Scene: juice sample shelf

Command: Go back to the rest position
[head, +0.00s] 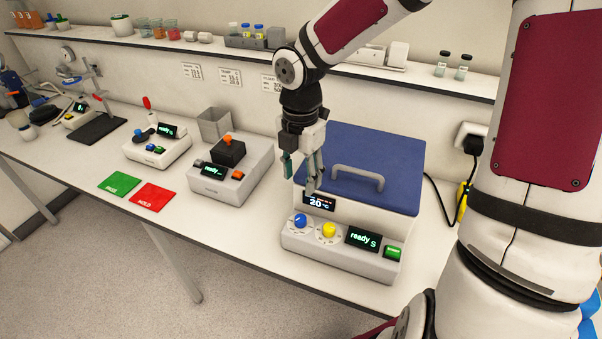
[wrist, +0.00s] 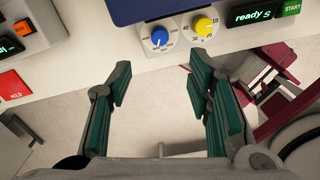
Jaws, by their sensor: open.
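My gripper (head: 301,170) is in front of the blue-lidded machine (head: 373,150) in the head view, pointing down near its left front side. Its fingers are apart with nothing between them. In the wrist view my gripper (wrist: 160,105) shows two green-padded fingers spread wide, with floor between them. The machine's front panel carries a blue knob (head: 300,221), a yellow knob (head: 329,230), a display reading "ready S" (head: 362,238) and a green START button (head: 393,252). The lid is shut, with a grey handle (head: 358,177) on top.
Left on the bench are a device with a black block (head: 228,151), a smaller device (head: 157,145), a green card (head: 119,184) and a red HOLD card (head: 153,196). A wall shelf (head: 205,47) with bottles and jars runs behind. Open floor (head: 240,290) lies in front of the bench.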

